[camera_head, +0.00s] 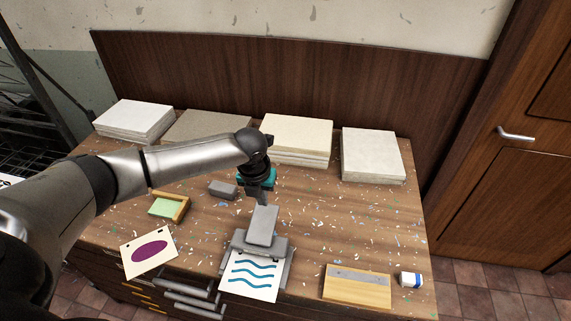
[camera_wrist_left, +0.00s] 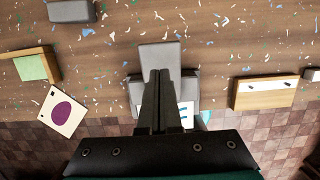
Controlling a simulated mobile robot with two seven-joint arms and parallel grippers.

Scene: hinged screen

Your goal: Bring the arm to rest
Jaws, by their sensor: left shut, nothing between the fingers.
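My left arm reaches in from the left over the table. My left gripper (camera_head: 262,200) is shut and empty, pointing down just behind the grey device. In the left wrist view its fingers (camera_wrist_left: 161,74) lie together in front of the device's flat grey plate (camera_wrist_left: 160,54). The grey device (camera_head: 262,226) looks like a paper punch; its plate stands tilted up. A white sheet with blue wavy lines (camera_head: 250,276) lies at its front edge. I cannot tell whether the fingertips touch the plate. My right gripper is out of view.
Paper stacks (camera_head: 296,139) line the back of the table (camera_head: 390,225). A card with a purple oval (camera_head: 149,252), a wooden tray with green notes (camera_head: 169,207), a small grey block (camera_head: 223,190), a wooden block (camera_head: 357,287) and an eraser (camera_head: 411,280) lie around. Paper scraps are scattered.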

